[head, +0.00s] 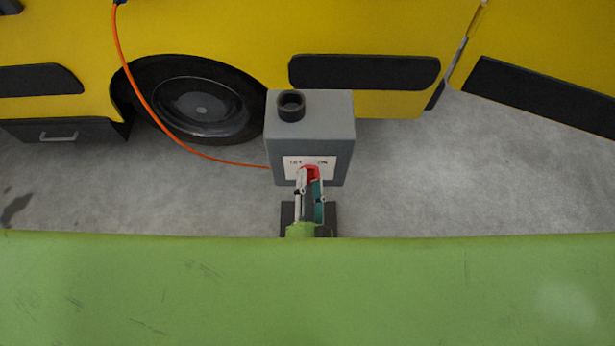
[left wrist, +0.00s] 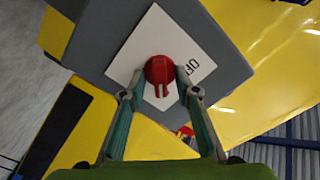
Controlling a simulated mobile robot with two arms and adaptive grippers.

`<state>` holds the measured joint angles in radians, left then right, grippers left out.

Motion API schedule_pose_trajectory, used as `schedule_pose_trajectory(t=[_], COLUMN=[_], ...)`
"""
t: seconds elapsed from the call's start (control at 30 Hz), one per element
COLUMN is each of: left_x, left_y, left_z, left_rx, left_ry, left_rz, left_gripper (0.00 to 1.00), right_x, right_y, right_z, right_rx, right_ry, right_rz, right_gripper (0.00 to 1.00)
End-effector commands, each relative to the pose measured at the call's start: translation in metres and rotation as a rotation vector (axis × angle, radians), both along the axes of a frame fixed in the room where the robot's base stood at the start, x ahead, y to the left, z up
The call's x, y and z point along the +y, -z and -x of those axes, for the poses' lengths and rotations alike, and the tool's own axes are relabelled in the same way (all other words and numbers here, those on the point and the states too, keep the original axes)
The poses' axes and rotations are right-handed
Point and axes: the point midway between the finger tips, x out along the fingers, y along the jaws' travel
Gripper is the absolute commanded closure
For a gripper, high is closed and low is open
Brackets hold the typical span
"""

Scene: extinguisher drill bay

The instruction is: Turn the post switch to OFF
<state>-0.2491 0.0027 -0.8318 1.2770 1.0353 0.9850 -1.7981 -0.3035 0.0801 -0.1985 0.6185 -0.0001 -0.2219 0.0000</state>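The grey switch post (head: 310,135) stands in the middle of the head view. Its white label plate (head: 289,171) bears "ON" at the right and a small word at the left that I cannot read surely. The red switch knob (head: 311,172) is on this plate; it also shows in the left wrist view (left wrist: 159,70), with letters like "OFF" right of it. My left gripper (head: 311,180) is at the knob, one finger on each side, spread around it; I cannot tell whether they touch it. The knob's pointing direction is unclear. My right gripper is not in view.
A yellow vehicle (head: 230,30) with a black wheel (head: 203,105) stands behind the post. An orange cable (head: 150,105) runs down from it to the post's left side. The grey floor (head: 440,185) is clear right of the post.

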Motion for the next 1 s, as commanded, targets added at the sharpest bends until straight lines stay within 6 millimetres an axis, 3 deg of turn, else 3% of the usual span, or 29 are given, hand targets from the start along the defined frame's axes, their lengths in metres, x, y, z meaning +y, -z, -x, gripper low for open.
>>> schedule_pose_trajectory(t=[0.13,0.27,0.67,1.0], left_x=[-0.0001,0.0001,0.0007,0.0013], left_y=[-0.0002,-0.0001,0.0008,0.0017], left_z=[0.0000,0.0000,-0.0001,0.0003], left_rx=[0.000,0.000,0.003,0.005], left_ry=[0.000,0.000,-0.001,-0.004], left_rz=[0.001,0.001,0.033,0.245], left_gripper=[0.71,1.00,1.00,1.00], right_x=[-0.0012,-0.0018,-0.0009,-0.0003], right_y=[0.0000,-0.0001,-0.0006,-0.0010], right_z=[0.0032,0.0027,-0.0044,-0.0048], right_rx=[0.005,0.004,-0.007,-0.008], right_ry=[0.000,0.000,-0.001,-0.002], right_rz=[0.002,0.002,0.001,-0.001], right_gripper=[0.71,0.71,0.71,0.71])
